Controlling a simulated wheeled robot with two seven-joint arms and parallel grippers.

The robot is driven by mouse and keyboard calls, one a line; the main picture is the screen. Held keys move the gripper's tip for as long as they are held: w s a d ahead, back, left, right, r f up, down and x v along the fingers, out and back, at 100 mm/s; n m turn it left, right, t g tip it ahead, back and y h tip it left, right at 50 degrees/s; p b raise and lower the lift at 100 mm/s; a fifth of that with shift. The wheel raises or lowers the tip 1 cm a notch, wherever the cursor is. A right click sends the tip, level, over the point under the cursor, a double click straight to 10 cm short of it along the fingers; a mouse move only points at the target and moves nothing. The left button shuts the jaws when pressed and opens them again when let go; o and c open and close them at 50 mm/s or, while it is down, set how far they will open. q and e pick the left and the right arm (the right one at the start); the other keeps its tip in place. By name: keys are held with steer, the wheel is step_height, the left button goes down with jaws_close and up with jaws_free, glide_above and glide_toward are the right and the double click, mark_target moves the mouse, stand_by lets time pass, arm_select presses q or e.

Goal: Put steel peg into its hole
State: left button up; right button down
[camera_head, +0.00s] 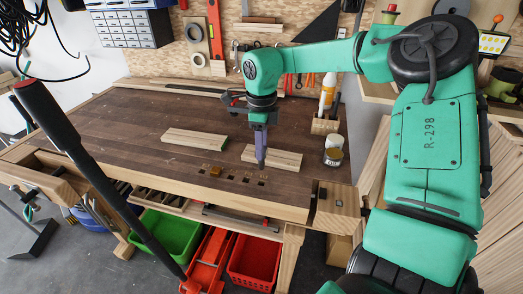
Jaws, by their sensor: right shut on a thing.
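My right gripper (261,152) is on the arm from the right and points down over the front part of the workbench (130,137). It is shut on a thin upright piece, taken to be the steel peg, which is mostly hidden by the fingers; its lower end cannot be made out. A row of small dark holes (231,178) lies in the bench top near its front edge, just in front and to the left of the gripper. Which hole belongs to the peg cannot be told. My left gripper is out of view.
A pale board (285,158) lies beside the gripper, another (194,140) further left. A jar (333,152) and a wooden holder with bottles (325,125) stand right. A long black handle (90,165) rises at left.

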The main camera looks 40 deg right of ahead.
steer(key=shift+r+p, duration=1.8)
steer(key=shift+r, duration=1)
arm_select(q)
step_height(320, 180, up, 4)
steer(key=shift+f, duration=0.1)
arm_select(e)
steer(key=shift+f, duration=0.1)
